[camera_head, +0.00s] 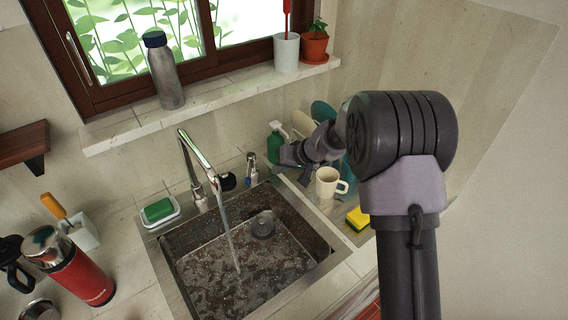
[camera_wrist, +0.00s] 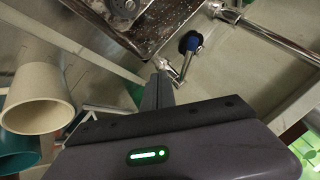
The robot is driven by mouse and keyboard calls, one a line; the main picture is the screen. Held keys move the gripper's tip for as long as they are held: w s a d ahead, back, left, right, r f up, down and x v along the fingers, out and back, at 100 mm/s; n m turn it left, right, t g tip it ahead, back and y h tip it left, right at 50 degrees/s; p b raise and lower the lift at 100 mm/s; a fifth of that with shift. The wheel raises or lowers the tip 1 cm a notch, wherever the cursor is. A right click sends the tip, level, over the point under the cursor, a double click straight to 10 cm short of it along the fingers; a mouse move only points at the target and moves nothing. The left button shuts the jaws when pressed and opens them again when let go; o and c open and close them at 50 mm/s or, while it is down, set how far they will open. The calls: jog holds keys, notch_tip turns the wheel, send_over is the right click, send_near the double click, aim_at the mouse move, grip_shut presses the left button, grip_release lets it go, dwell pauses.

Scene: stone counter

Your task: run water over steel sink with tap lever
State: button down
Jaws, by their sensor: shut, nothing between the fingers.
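The steel sink (camera_head: 166,262) is set into the counter, its basin speckled with dark grime. The chrome tap (camera_head: 187,150) arches over it, and a thin stream of water (camera_head: 228,235) falls from its spout into the basin. A small upright chrome-and-blue piece (camera_head: 251,168), which looks like the tap lever, stands right of the tap base. My gripper (camera_head: 281,162) is shut and empty, right of this piece; contact cannot be told. Its closed fingers show in the wrist view (camera_wrist: 162,82).
A cream mug (camera_head: 327,183), a green bottle (camera_head: 278,143) and a yellow sponge (camera_head: 357,218) are close to my arm. A green sponge in a dish (camera_head: 159,211) is left of the tap. A red flask (camera_head: 82,275) stands far left. A grey bottle (camera_head: 165,75) stands on the sill.

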aim_at(250, 168)
jog(key=w+a+f, duration=0.2)
jog(key=a+f, duration=0.1)
jog(key=a, duration=0.3)
jog(key=shift+w+a+f, duration=0.15)
jog(key=shift+w, duration=0.1)
jog(key=b, duration=0.2)
jog(key=a+b, duration=0.1)
jog(key=b, duration=0.1)
jog(key=shift+s+a, duration=0.2)
jog(key=shift+a, duration=0.05)
